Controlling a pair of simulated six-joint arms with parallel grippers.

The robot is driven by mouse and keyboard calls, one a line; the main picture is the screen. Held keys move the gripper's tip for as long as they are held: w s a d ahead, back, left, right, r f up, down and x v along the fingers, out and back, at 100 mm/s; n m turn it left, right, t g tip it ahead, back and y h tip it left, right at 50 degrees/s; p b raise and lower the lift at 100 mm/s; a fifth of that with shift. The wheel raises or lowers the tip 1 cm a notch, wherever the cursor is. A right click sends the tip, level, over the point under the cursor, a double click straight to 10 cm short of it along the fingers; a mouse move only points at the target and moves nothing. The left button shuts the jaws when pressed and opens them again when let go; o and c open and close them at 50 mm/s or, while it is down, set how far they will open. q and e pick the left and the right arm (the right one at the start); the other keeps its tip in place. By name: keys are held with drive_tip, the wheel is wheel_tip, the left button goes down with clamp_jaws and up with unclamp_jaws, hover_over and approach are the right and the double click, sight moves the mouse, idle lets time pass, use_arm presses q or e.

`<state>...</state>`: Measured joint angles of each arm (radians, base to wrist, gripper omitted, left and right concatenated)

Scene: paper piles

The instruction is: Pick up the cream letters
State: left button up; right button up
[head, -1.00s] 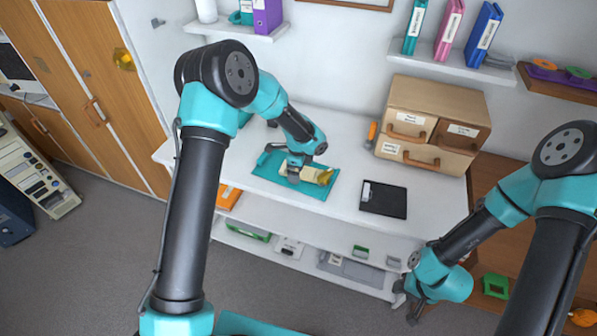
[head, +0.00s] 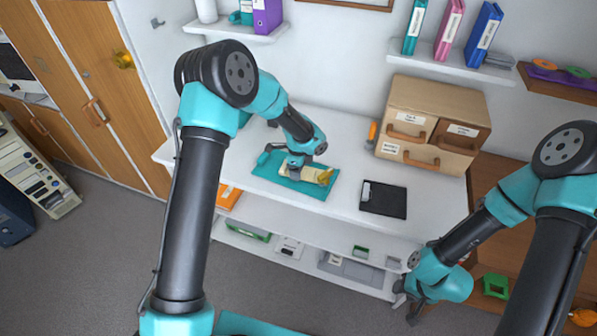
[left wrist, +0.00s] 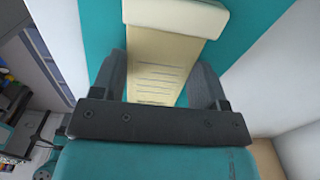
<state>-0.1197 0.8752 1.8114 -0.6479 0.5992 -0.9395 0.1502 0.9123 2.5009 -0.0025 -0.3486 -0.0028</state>
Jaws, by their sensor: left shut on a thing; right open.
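The cream letters (head: 303,173) lie as a pale stack on a teal mat (head: 318,191) on the white desk. In the left wrist view the letters (left wrist: 160,75) show printed lines and a thicker pale edge at the far end. My left gripper (head: 296,173) is at the stack; in the left wrist view its two dark fingers (left wrist: 165,80) stand on either side of the letters, shut on them. A small yellow item (head: 325,177) is at the right end of the stack. My right gripper (head: 408,305) is open and empty, low beside the desk's front right corner.
A black clipboard (head: 383,199) lies right of the mat. A brown drawer box (head: 433,125) stands at the back right of the desk. A lower shelf (head: 270,238) holds several small items. The desk between mat and box is mostly clear.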

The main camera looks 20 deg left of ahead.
use_arm(q)
drive_tip(key=shift+r, duration=0.4)
wheel_tip(320, 180, up, 3)
drive_tip(key=shift+f, duration=0.1)
drive_tip(key=s+d+r, duration=0.1)
drive_tip(key=s+d, duration=0.3)
drive_tip(key=s, duration=1.1)
drive_tip(key=shift+s+d+r, duration=0.2)
